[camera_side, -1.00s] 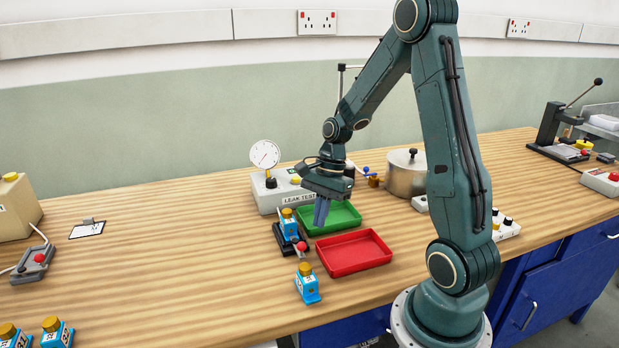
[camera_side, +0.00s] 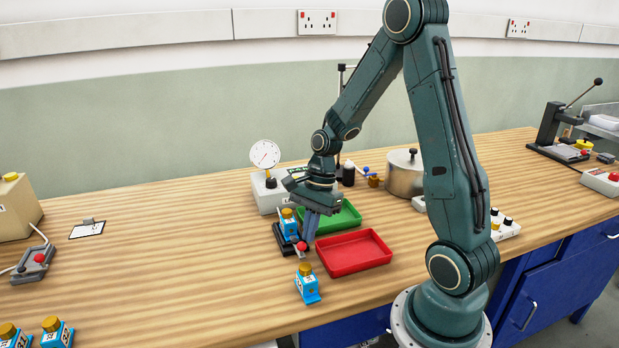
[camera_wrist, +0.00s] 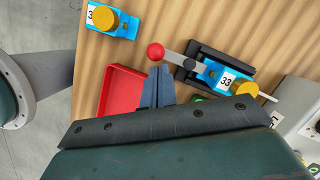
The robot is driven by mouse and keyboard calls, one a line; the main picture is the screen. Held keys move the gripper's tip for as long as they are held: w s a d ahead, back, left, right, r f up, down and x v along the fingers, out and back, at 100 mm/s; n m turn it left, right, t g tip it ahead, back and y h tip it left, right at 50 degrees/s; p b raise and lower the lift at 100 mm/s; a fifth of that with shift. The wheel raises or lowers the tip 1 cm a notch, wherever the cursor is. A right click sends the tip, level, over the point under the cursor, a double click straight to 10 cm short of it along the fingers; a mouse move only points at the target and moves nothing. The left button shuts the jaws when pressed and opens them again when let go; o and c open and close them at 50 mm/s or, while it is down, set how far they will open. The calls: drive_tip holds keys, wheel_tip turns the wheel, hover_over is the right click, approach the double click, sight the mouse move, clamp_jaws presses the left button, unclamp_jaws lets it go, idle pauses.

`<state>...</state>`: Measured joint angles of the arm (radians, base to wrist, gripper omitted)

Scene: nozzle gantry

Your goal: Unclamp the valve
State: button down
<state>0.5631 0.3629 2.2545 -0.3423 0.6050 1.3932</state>
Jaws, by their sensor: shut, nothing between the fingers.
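A blue valve with a yellow cap and the number 33 (camera_wrist: 226,76) sits in a black clamp fixture (camera_side: 277,237) in front of the leak tester. The valve also shows in the side view (camera_side: 289,222). The clamp has a grey lever with a red ball knob (camera_wrist: 156,51), and the knob is also visible in the side view (camera_side: 302,246). My gripper (camera_side: 309,238) is shut and empty. Its fingertips (camera_wrist: 153,72) point down close beside the lever and knob; I cannot tell whether they touch.
A red tray (camera_side: 374,250) and a green tray (camera_side: 349,215) lie right of the clamp. Another blue valve (camera_side: 308,287) stands in front. The leak tester box (camera_side: 268,201) with its gauge stands behind. Bare wooden bench (camera_side: 170,265) lies to the left.

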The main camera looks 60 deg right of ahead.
drive_tip(key=shift+a+m, duration=0.3)
drive_tip(key=shift+m, duration=0.5)
drive_tip(key=m, duration=0.2)
drive_tip(key=a+m+t, duration=0.1)
drive_tip(key=shift+w+a+h, duration=0.1)
drive_tip(key=shift+w+h, duration=0.15)
drive_tip(key=shift+h, duration=0.05)
drive_tip(key=shift+w+a, duration=0.35)
drive_tip(key=m, duration=0.1)
drive_tip(key=w+a+m, duration=0.1)
drive_tip(key=m, duration=0.1)
drive_tip(key=shift+t+h, duration=0.3)
drive_tip(key=shift+t, duration=0.1)
drive_tip(key=shift+w+a, duration=0.25)
drive_tip(key=shift+w, duration=0.7)
drive_tip(key=shift+w+f, duration=0.1)
drive_tip(key=shift+w, duration=0.3)
drive_tip(key=shift+s, duration=0.2)
